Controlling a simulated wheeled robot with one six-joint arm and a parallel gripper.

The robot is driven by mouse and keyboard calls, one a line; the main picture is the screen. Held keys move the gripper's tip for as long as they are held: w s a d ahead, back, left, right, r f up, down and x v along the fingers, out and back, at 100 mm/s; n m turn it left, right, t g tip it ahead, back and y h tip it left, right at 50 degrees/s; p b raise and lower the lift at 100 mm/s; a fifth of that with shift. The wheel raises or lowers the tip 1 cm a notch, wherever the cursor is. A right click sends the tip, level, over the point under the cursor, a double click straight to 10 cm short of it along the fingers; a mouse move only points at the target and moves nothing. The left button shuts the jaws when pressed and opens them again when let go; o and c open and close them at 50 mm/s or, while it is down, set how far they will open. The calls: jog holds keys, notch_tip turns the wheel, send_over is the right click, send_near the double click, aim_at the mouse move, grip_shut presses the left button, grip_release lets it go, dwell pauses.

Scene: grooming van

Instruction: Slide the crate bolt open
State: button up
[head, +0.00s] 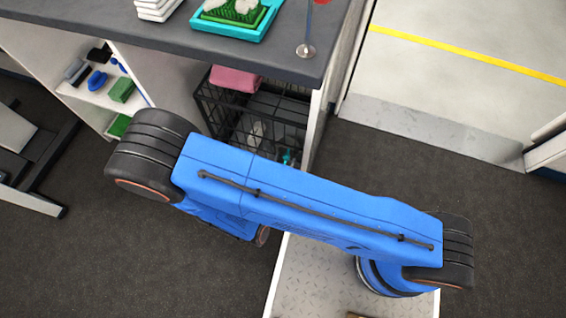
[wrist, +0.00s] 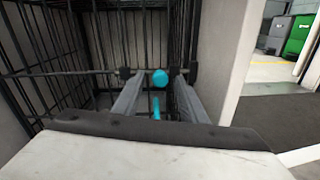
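The black wire crate (head: 232,112) stands in the open bay under the dark counter. In the wrist view its bars (wrist: 90,40) fill the left and middle. A thin horizontal bolt rod (wrist: 70,73) crosses the crate front, with a round teal knob (wrist: 160,77) on it. A second teal piece (wrist: 156,106) shows just below the knob. My gripper (wrist: 158,88) is open, one grey finger on each side of the knob in the picture. I cannot tell whether the fingers reach past it or touch it.
A pale post (wrist: 222,50) stands close to the right of the crate. The counter (head: 270,45) overhangs it, holding a teal tray (head: 207,23) and white stacked items. Open shelves (head: 95,98) are to the left. Dark floor is clear on the right.

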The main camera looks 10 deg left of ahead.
grip_shut()
jog(key=shift+w+a, duration=0.15)
jog(key=shift+a, duration=1.75)
grip_release()
jog(key=s+a, duration=0.2)
jog(key=s, duration=1.5)
jog(key=shift+s+a, duration=0.15)
jog(key=shift+a, duration=0.05)
